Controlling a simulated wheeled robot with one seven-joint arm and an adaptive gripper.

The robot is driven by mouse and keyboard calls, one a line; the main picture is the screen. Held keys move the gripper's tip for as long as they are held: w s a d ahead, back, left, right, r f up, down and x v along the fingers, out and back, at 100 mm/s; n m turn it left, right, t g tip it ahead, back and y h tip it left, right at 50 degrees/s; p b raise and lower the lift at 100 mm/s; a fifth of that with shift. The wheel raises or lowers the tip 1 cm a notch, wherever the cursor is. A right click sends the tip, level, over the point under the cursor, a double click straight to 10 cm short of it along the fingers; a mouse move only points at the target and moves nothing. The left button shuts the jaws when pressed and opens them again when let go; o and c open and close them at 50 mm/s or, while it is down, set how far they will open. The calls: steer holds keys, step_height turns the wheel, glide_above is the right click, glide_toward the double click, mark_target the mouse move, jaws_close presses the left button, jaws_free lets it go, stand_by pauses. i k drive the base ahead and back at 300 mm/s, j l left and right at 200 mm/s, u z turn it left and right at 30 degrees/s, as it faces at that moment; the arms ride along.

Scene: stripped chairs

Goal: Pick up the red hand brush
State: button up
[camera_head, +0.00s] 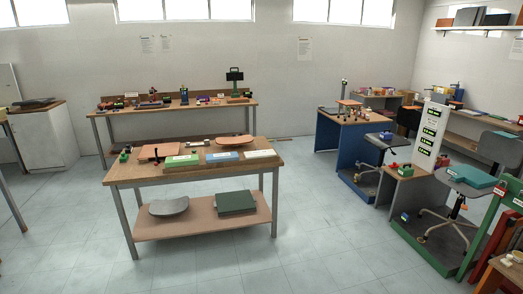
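I cannot make out a red hand brush for certain in the head view. Several small red items (112,105) lie at the left end of the back workbench (178,109), too small to tell what they are. My gripper is not in view.
A wooden table (135,178) stands in front, with chair parts, a green box (182,160), and blue and white ones on top. Its lower shelf (196,223) holds a grey seat (169,207) and a dark green box (236,202). Chairs and benches crowd the right. The foreground floor (320,245) is clear.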

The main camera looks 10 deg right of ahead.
mark_target(394, 166)
steer(key=i+l+z, duration=0.25)
steer(key=i+z, duration=0.2)
steer(key=i, duration=0.3)
steer(key=i+z, duration=0.4)
steer(key=i, duration=0.35)
steer(key=i+j+z, duration=0.3)
steer(key=i+z, duration=0.15)
steer(key=i, duration=0.35)
steer(key=i+l, duration=0.1)
steer(key=i, duration=1.35)
steer(key=i+u, duration=0.1)
steer(key=i, duration=1.35)
steer(key=i+l+u, duration=0.1)
steer(key=i, duration=0.35)
steer(key=i+l+u, duration=0.1)
steer(key=i+l, duration=0.15)
steer(key=i, duration=0.2)
steer(key=i+l+u, duration=0.1)
steer(key=i+l, duration=0.15)
steer(key=i, duration=0.2)
